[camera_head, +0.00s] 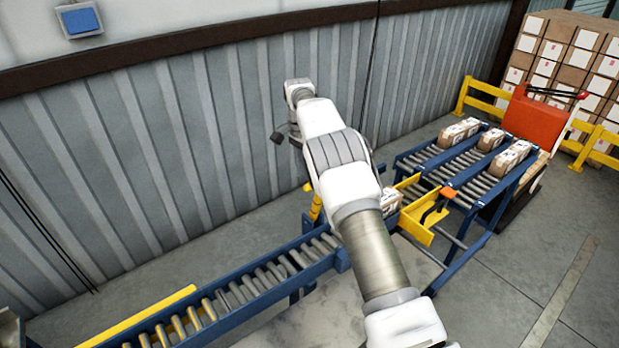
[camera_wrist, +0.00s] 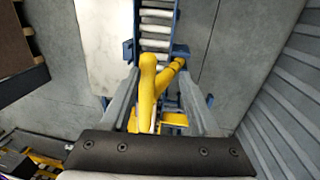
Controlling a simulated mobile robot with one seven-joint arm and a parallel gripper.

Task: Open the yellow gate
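A yellow panel with an orange handle (camera_head: 447,192), which looks like the yellow gate (camera_head: 416,226), stands at the near end of the blue roller lanes, right of my arm in the head view. A carton (camera_head: 391,200) sits beside it, partly covered by my arm. In the wrist view, my gripper (camera_wrist: 160,98) is open, its two grey fingers spread apart. A yellow post (camera_wrist: 147,88) with a slanting branch shows between the fingers, seemingly beyond them. I cannot tell whether this post belongs to the gate, or whether anything touches it. The fingers cannot be made out in the head view.
A blue roller conveyor (camera_head: 262,281) with a yellow rail (camera_head: 140,316) runs to the lower left. Blue roller lanes (camera_head: 455,178) carry several cartons. A corrugated wall (camera_head: 150,150) stands behind my arm. An orange machine (camera_head: 537,120) and yellow barriers are at the right; floor there is open.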

